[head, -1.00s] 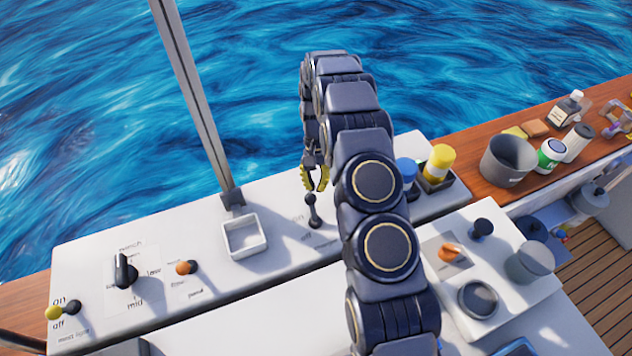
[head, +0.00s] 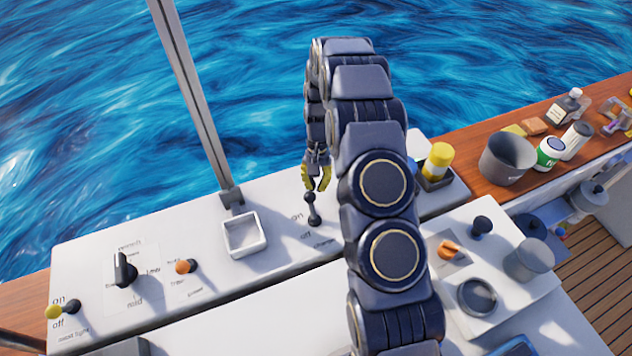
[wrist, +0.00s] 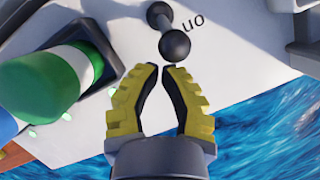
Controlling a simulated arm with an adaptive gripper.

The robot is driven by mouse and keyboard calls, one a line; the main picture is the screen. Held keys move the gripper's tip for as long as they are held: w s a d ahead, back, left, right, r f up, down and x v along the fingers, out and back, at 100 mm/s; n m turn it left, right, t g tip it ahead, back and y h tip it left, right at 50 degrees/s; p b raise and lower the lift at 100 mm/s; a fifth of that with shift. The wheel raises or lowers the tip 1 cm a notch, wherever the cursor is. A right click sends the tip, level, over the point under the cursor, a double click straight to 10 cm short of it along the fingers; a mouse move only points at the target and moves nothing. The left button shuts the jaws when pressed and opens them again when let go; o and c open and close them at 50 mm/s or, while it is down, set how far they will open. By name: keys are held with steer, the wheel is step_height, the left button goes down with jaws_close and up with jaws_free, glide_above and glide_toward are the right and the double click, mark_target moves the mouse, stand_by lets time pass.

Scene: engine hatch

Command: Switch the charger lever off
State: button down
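The charger lever (head: 312,207) is a dark, dumbbell-shaped handle on the white panel, with "on" printed at its upper left and "off" below. Its knob stands towards the "on" label. In the wrist view the lever (wrist: 174,45) lies just past my fingertips, near the "on" print. My gripper (head: 316,187) points down right over the lever's knob. In the wrist view my gripper (wrist: 161,68) has yellow fingers with dark pads, with a narrow gap between the tips and nothing between them. I cannot tell whether the fingertips touch the knob.
A white square tray (head: 262,246) stands left of the lever. Further left are an orange-tipped lever (head: 186,266), a dark rotary knob (head: 124,270) and a yellow-tipped lever (head: 62,311). A yellow-capped bottle (head: 438,162) stands in a dark holder to the right.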

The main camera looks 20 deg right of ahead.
steer(key=shift+s+r+t, duration=0.2)
steer(key=shift+s+t, duration=0.15)
steer(key=shift+t, duration=0.05)
steer(key=shift+s+r+t, duration=0.25)
steer(key=shift+s+t, duration=0.45)
steer(key=shift+t, duration=0.15)
steer(key=shift+s+r+t, duration=0.2)
steer(key=shift+s+t, duration=0.5)
steer(key=shift+t, duration=0.15)
steer(key=shift+s, duration=0.9)
steer(key=shift+r, duration=0.2)
steer(key=shift+r, duration=0.65)
steer(key=shift+w, duration=0.1)
